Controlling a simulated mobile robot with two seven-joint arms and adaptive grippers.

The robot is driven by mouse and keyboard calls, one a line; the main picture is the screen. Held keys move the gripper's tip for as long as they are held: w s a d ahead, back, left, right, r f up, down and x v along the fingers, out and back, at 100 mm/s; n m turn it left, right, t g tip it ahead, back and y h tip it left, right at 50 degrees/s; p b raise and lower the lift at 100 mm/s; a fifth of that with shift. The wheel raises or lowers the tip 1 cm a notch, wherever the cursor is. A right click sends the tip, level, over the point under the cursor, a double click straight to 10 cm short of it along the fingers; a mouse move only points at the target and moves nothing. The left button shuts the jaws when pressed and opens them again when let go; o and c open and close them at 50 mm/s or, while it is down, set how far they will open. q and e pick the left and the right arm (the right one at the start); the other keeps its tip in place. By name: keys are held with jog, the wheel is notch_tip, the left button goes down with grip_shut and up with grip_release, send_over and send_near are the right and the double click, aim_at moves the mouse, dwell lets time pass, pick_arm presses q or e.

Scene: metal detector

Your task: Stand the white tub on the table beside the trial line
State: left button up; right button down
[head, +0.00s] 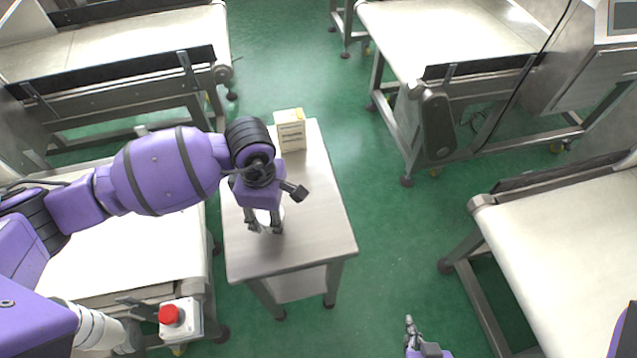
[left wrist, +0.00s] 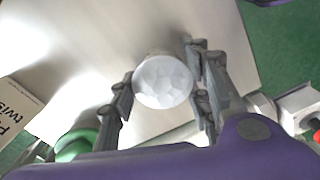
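The white tub (head: 264,216) is upright at the small steel table (head: 318,235), mostly hidden by my left gripper in the head view. In the left wrist view its pale round top (left wrist: 162,82) sits between the fingers. My left gripper (head: 265,226) points down, with one finger against each side of the tub. I cannot tell whether the tub's base touches the tabletop. My right gripper (head: 410,330) is low at the bottom of the head view, over the floor and away from the tub; its finger opening is unclear.
A cream carton (head: 290,130) stands at the table's far end. A conveyor (head: 165,245) with a red stop button (head: 170,315) adjoins the table on the left. A green-topped item (left wrist: 76,144) shows in the wrist view. The table's near half is clear; green floor lies right.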

pick_arm(q)
jog(key=shift+o, duration=1.3)
jog(key=shift+r, duration=0.1)
jog(key=shift+r, duration=0.35)
notch_tip(320, 180, up, 12)
jog(key=shift+f, duration=0.25)
